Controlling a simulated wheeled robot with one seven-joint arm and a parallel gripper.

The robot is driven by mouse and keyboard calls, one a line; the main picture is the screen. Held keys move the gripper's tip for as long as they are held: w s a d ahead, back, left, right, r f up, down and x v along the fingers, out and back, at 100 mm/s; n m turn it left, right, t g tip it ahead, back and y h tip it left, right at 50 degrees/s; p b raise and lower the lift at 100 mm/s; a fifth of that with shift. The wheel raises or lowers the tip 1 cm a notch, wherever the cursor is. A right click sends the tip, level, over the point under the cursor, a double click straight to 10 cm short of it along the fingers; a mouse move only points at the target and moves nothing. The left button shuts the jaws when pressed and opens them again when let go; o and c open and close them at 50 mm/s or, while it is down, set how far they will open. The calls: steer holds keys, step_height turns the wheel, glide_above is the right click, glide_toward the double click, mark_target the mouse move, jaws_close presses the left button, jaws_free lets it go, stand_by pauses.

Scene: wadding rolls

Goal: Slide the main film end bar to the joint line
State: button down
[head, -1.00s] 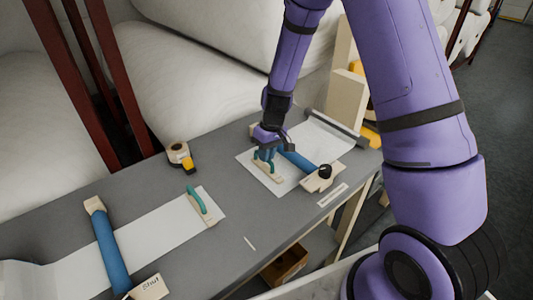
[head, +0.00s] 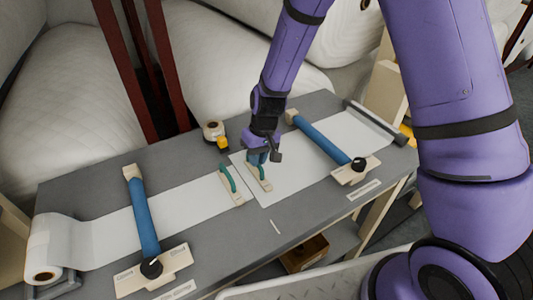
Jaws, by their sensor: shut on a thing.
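My gripper (head: 257,159) is shut on the teal handle of a pale end bar (head: 262,184). This bar lies near the left edge of the right white film (head: 300,150), with a narrow strip of film showing to its left. A second pale bar with a teal handle (head: 230,182) sits close by on the left, across the right end of the left film (head: 185,212). A gap remains between the two bars. A short white mark (head: 275,227) on the table's front part lies just below the bars; it may mark the joint line. My gripper hides part of the held handle.
A blue roller bar (head: 322,140) crosses the right film and another (head: 143,220) crosses the left film. A film roll (head: 42,262) stands at the left end. A tape dispenser (head: 215,134) sits behind the bars. Grey table (head: 95,185) is bare behind the left film.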

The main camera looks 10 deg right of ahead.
steer(key=shift+a, duration=0.2)
steer(key=c, duration=1.1)
jaws_free()
steer(key=shift+s+a, duration=0.1)
steer(key=shift+r, duration=0.1)
steer(key=r, duration=0.3)
steer(key=d+r, duration=0.1)
steer(key=r, duration=0.3)
steer(key=d+r, duration=0.1)
steer(key=r, duration=0.2)
steer(key=shift+w+r, duration=0.2)
steer(key=shift+w, duration=0.15)
